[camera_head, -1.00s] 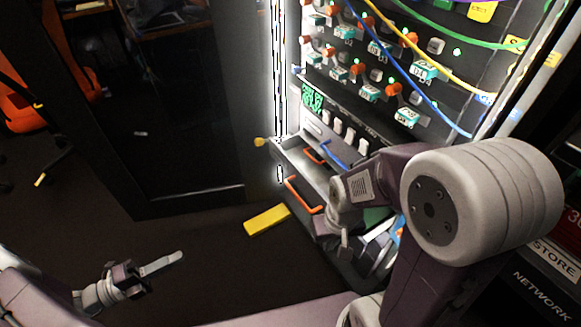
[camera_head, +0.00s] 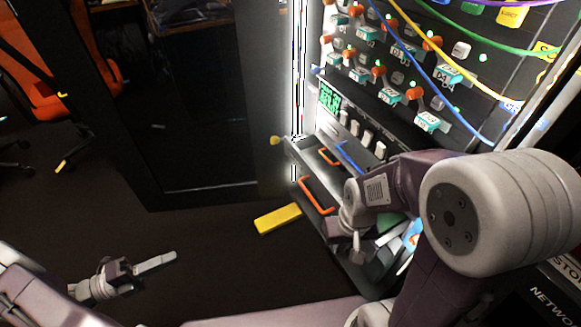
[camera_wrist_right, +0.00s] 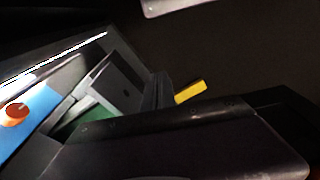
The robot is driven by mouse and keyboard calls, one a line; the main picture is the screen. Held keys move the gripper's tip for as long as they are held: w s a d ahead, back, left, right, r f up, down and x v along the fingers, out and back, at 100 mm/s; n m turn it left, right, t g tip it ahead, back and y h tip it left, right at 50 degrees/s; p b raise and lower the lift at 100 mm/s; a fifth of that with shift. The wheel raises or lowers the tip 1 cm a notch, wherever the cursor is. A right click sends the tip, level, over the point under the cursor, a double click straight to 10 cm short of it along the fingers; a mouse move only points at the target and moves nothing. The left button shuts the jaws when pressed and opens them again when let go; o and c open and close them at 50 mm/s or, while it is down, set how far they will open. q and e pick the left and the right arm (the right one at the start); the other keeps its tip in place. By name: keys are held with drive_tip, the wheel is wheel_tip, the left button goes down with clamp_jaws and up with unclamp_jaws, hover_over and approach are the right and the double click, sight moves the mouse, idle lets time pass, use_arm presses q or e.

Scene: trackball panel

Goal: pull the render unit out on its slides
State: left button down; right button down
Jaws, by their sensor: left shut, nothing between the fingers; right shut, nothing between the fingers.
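The render unit seems to be the grey drawer-like unit (camera_head: 300,152) with orange handles (camera_head: 318,196), low on the rack; I see no readable name on it. It stands out from the rack front, and its inside with a green part also shows in the right wrist view (camera_wrist_right: 118,80). My right gripper (camera_head: 356,245) is shut and empty, over the right part of the unit, right of and below the front orange handle. My arm hides part of the unit; I cannot tell whether they touch. My left gripper (camera_head: 157,262) is shut and empty, far left of the unit.
A yellow block (camera_head: 278,218) lies on the dark floor left of the unit. Above the unit is a panel of orange and teal plugs with hanging cables (camera_head: 425,50). A dark cabinet (camera_head: 200,100) stands at left. The floor between it and my left arm is clear.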

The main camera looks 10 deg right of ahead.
use_arm(q)
drive_tip(key=shift+v, duration=1.6)
drive_tip(key=c, duration=1.5)
unclamp_jaws()
drive_tip(key=b+v, duration=0.2)
drive_tip(key=v, duration=0.3)
